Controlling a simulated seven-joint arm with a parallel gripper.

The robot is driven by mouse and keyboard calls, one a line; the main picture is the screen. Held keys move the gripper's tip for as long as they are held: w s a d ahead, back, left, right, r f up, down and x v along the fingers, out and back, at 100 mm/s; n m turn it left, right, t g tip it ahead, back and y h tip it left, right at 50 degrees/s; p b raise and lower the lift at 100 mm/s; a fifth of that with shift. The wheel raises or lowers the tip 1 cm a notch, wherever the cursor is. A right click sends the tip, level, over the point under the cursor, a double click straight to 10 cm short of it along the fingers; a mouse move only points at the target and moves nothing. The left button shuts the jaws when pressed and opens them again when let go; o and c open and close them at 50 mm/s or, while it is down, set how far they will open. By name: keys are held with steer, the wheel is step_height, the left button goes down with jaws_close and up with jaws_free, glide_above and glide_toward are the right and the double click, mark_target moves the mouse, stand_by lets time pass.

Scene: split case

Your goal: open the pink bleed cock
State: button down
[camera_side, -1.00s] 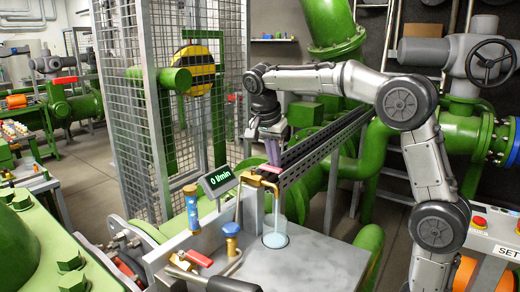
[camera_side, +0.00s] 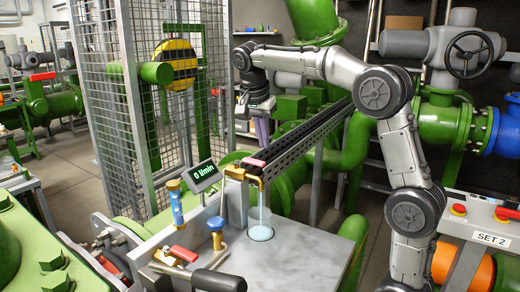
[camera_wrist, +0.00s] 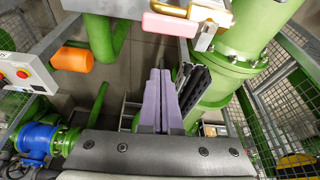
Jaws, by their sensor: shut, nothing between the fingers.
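The pink bleed cock's handle (camera_side: 254,161) sits on a brass pipe and spout at the rear edge of the grey bench. The pink handle (camera_wrist: 170,24) also shows at the top of the wrist view, beside brass fittings (camera_wrist: 200,13). My gripper (camera_side: 262,138) has purple fingers and is just behind and above the handle in the side view, apart from it. In the wrist view the fingers (camera_wrist: 160,72) are shut together with nothing between them. A pale blue translucent column (camera_side: 260,207) stands below the spout. The display (camera_side: 203,176) reads 0 l/min.
A black slotted rail (camera_side: 310,135) runs close beside the fingers. A blue-topped brass valve (camera_side: 216,226) and a red-handled valve (camera_side: 184,253) stand at the bench's left. A mesh cage (camera_side: 130,110) rises behind. The bench's right part (camera_side: 310,240) is clear.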

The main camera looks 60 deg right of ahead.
steer(key=v, duration=0.7)
steer(key=shift+w, duration=0.1)
steer(key=s+a+r+n+t, duration=0.2)
steer(key=s+a+n, duration=0.3)
steer(key=s, duration=0.8)
steer(key=s+a+f+n+t+y, duration=0.1)
steer(key=s+a+f+n, duration=0.1)
steer(key=f, duration=0.4)
steer(key=s+a+f+n+t+y, duration=0.1)
steer(key=s+a+f+n, duration=0.2)
steer(key=f+n, duration=0.3)
steer(key=s+a+f+n+t+y, duration=0.1)
steer(key=s+a+f+n, duration=0.2)
steer(key=f, duration=0.4)
steer(key=shift+s+n+y, duration=0.4)
steer(key=shift+s+n, duration=0.1)
steer(key=shift+s, duration=0.5)
